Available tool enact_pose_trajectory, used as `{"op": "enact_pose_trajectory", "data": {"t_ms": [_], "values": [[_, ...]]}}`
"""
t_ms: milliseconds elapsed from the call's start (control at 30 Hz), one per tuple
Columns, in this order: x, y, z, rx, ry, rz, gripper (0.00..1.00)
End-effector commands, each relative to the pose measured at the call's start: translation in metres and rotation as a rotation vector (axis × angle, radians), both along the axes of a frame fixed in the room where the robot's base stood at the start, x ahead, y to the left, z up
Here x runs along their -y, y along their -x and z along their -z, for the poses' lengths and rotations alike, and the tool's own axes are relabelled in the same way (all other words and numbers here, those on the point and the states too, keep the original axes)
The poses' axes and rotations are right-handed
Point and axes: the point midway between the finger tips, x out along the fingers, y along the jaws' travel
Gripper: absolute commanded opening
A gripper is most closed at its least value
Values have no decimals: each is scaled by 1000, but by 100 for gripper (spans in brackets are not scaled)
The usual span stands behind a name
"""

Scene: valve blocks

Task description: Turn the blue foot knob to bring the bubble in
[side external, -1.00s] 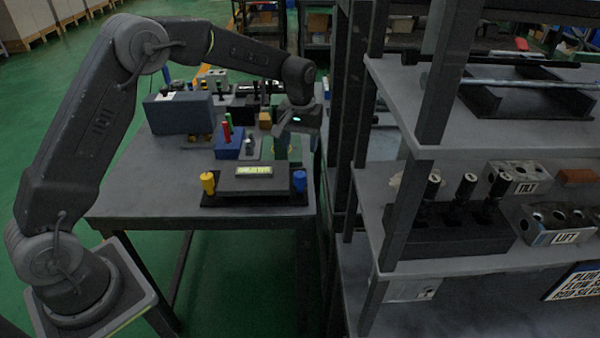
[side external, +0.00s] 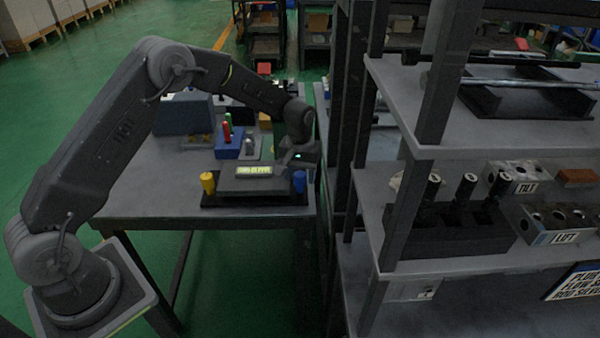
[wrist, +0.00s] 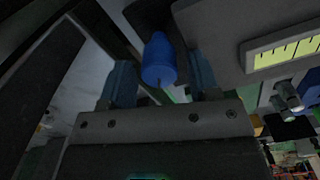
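The blue foot knob (side external: 299,181) stands at the right end of the dark levelling base (side external: 225,201) near the table's front edge. My gripper (side external: 300,166) is just above it, pointing down. In the wrist view the blue knob (wrist: 158,62) lies between the two fingers of my gripper (wrist: 160,85), with gaps on both sides, so the fingers are open around it. The bubble vial (side external: 254,170) is a yellow-green strip on top of the base; part of the vial (wrist: 285,50) also shows in the wrist view. The bubble's position is too small to tell.
A yellow knob (side external: 207,182) stands at the base's left end. Behind it are a blue block with red and green pegs (side external: 229,146) and a large blue-grey box (side external: 184,113). A shelf rack (side external: 400,190) with valve parts stands close on the right. The table's left front is clear.

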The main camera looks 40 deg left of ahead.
Motion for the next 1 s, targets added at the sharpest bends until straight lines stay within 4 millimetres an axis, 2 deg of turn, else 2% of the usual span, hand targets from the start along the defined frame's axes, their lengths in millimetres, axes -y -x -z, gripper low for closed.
{"op": "enact_pose_trajectory", "data": {"t_ms": [33,467,767,1000], "values": [[0,0,0,0,0,0,51],[0,0,-1,0,0,0,12],[0,0,-1,0,0,46,12],[0,0,-1,-1,-1,192,12]]}}
